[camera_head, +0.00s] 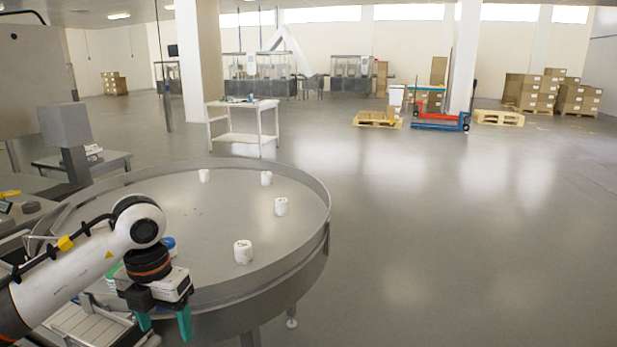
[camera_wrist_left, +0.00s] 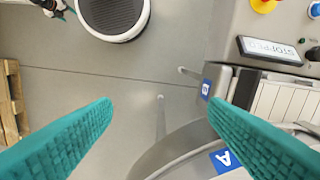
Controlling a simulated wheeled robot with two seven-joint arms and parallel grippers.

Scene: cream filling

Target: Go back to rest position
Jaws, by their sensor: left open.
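My left gripper (camera_head: 168,326) hangs at the near edge of the round metal table (camera_head: 215,215), fingers pointing down, empty. In the left wrist view its two teal fingers (camera_wrist_left: 160,130) are spread wide with only floor and the table's edge between them. Several white jars stand upright on the table: one near the front (camera_head: 243,252), one right of the middle (camera_head: 281,206), others farther back (camera_head: 266,178) (camera_head: 204,175). They stand apart from the gripper. Behind the left wrist, a blue lid (camera_head: 168,243) shows partly. My right gripper is not in view.
A control panel with a "STOPPED" display (camera_wrist_left: 270,50) and a conveyor (camera_wrist_left: 285,100) border the table in the left wrist view. A white cart (camera_head: 243,122) stands behind the table. The floor to the right is open, with pallets and boxes (camera_head: 535,92) far back.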

